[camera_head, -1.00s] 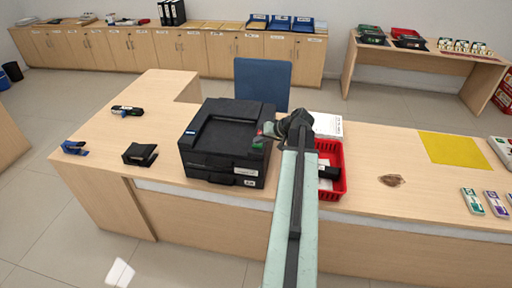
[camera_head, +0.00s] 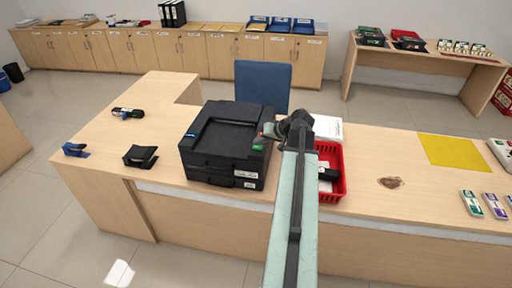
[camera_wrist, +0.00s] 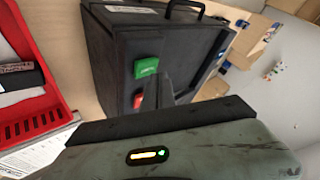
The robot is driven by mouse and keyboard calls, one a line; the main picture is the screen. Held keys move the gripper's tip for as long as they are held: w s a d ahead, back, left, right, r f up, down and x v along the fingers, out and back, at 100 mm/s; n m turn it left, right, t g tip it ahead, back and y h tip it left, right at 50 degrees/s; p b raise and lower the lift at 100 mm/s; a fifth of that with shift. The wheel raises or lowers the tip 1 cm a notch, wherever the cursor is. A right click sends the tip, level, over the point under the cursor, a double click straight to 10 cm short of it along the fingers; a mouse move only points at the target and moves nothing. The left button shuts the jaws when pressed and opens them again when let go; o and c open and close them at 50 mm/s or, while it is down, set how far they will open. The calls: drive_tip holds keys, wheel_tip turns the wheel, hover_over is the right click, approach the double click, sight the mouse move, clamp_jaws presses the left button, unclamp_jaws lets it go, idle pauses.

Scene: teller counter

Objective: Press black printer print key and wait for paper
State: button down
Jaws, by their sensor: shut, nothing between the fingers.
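The black printer (camera_head: 222,165) stands on the counter, left of my arm. A green key (camera_head: 258,143) and a small red key are on its right side near the front. In the wrist view the green key (camera_wrist: 146,67) is clear, with the red key (camera_wrist: 138,100) below it. My gripper (camera_head: 269,130) is shut and empty at the printer's right side, close to the keys. Its dark fingers (camera_wrist: 172,88) show beside the green key; I cannot tell whether they touch it. The printer's top recess looks dark, with no paper seen in it.
A red tray (camera_head: 341,183) with a black item stands just right of my gripper, with white paper (camera_head: 328,126) behind it. A black holder (camera_head: 140,156) and a blue stapler (camera_head: 75,150) lie left of the printer. A blue chair (camera_head: 263,80) is behind.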

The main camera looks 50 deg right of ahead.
sight(260, 148)
drive_tip(key=shift+r, duration=0.15)
wheel_tip(260, 148, up, 5)
drive_tip(key=p, duration=0.5)
drive_tip(key=shift+r, duration=0.1)
idle(0.6)
